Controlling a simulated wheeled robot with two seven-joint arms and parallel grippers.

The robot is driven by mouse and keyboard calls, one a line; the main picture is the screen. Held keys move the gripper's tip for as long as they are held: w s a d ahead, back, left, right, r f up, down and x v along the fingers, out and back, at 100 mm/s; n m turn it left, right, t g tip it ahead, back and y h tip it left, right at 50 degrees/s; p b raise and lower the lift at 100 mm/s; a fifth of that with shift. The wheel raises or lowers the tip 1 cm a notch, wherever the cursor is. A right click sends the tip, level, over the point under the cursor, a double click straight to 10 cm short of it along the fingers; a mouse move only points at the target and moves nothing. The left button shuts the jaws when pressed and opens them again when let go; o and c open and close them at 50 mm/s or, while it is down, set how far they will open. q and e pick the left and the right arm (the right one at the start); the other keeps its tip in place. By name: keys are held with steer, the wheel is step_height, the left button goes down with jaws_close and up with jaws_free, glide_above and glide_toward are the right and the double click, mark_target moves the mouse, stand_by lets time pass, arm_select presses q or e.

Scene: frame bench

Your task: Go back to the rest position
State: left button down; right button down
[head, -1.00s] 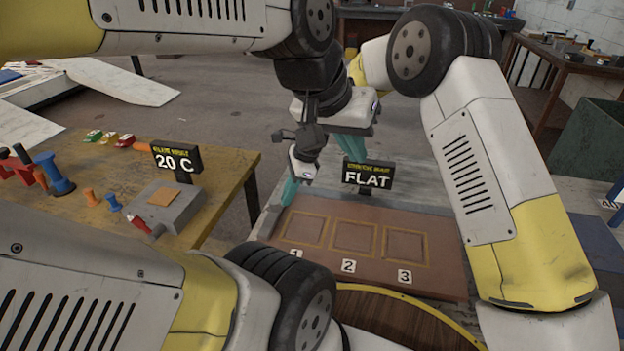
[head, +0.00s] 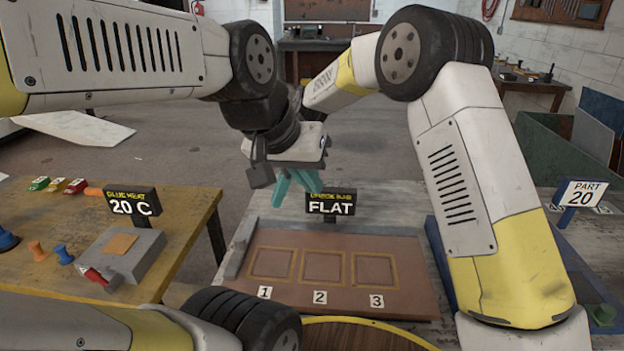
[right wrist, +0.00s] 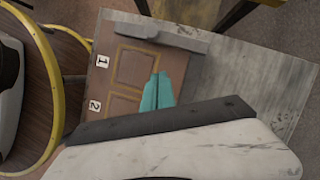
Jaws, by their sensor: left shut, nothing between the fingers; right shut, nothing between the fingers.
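My two arms cross in the head view, and their grippers hang close together above the back of the brown panel board (head: 330,243). My left gripper (head: 309,182) is the one further right, behind the FLAT sign's top left; its teal fingers are shut and empty. My right gripper (head: 280,192) is just left of it, partly overlapped by dark wrist parts, also shut and empty. In the right wrist view the teal fingers of my right gripper (right wrist: 157,92) lie together over the panel board (right wrist: 117,88). Nothing is held.
The FLAT sign (head: 331,205) stands close behind the board, near both grippers. On the left table (head: 190,235) are a 20 C sign (head: 132,206), a grey block (head: 118,258) and small coloured pieces. A PART 20 sign (head: 581,193) stands at right. Open floor lies beyond.

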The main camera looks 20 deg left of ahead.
steer(key=s+d+r+n+t, duration=0.1)
steer(key=d+r+n+t, duration=0.1)
steer(key=d+r, duration=0.8)
steer(key=d+r+n+t, duration=0.25)
steer(key=d+r, duration=0.35)
steer(key=d, duration=0.7)
steer(key=s+d+r+n+t+h, duration=0.1)
steer(key=s+d+n+t, duration=0.3)
steer(key=s+d, duration=1.1)
steer(key=d+n, duration=0.2)
steer(key=d, duration=0.2)
steer(key=shift+s, duration=0.15)
steer(key=shift+n+t, duration=0.25)
